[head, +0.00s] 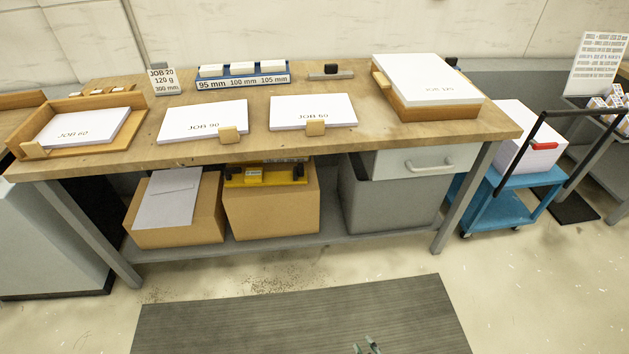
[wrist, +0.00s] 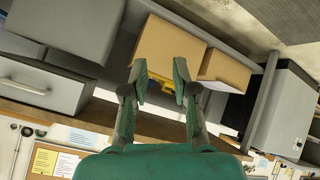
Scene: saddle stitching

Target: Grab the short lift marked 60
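A white paper lift (head: 312,108) lies flat on the wooden bench, right of centre, with a mark that looks like JOB 60 and a small tan block (head: 316,128) at its front edge. Another white lift (head: 85,124), also seeming to read JOB 60, lies in a wooden tray (head: 122,141) at the left end. Between them is a lift (head: 203,116) that seems to read JOB 90. My gripper (wrist: 160,75) is open and empty in the wrist view. Its fingertips (head: 367,346) just show at the bottom of the head view, over the floor and well short of the bench.
A tall paper stack (head: 430,75) stands at the bench's right. A blue rack (head: 243,80) of marked blocks stands at the back. Cardboard boxes (head: 272,211) and a grey bin (head: 380,205) sit below. A blue cart (head: 510,210) stands right.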

